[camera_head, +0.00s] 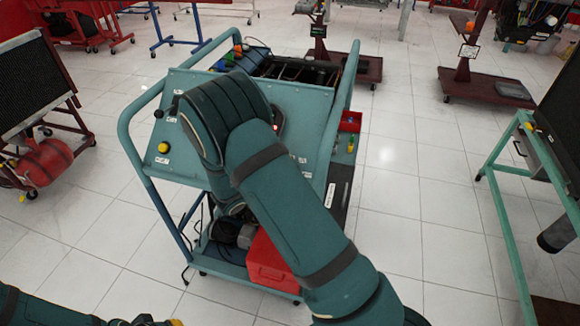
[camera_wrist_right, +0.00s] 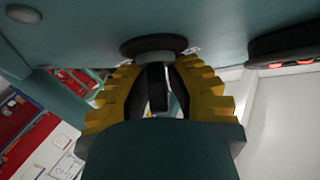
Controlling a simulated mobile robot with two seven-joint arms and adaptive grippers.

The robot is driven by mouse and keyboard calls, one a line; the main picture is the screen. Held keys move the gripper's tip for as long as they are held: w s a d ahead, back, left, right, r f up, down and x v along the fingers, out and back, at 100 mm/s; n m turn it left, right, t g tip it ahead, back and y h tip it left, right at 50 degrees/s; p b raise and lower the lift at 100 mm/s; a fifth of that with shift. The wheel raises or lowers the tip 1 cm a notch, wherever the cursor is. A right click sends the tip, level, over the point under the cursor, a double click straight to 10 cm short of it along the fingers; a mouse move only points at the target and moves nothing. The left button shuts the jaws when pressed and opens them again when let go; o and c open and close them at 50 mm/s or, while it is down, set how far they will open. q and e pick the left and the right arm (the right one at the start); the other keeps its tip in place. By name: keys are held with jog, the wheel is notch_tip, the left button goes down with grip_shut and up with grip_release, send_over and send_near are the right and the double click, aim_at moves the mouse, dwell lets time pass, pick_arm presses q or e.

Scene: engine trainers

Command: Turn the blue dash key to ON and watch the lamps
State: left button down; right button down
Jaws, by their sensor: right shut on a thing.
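The teal-blue dash panel (camera_head: 305,105) tops a wheeled engine stand, with my right arm across its middle. In the right wrist view, the yellow fingers of my right gripper (camera_wrist_right: 158,72) are shut on the key (camera_wrist_right: 157,88). The key looks dark and sits in a round black switch collar (camera_wrist_right: 155,46) on the panel's face. The head view hides the key and this gripper behind my arm. Indicator lamps (camera_wrist_right: 290,64) on a dark gauge housing glow red and green at right in the wrist view. My left gripper (camera_head: 146,321) is cut off at the bottom edge.
A blue tube frame (camera_head: 130,150) surrounds the panel. A yellow button (camera_head: 163,148) sits at the panel's left. A red box (camera_head: 268,262) lies on the stand's lower shelf. Other trainers stand left and right; the white tiled floor (camera_head: 420,200) between is clear.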

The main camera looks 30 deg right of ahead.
jog(key=shift+a+f, duration=0.1)
jog(key=shift+f, duration=0.1)
jog(key=c, duration=1)
grip_release()
jog(key=shift+r, duration=0.1)
jog(key=a, duration=0.4)
jog(key=s+a+r, duration=0.1)
jog(key=a, duration=0.6)
jog(key=shift+s+a+r, duration=0.35)
jog(key=shift+a+r, duration=0.05)
jog(key=shift+a, duration=0.1)
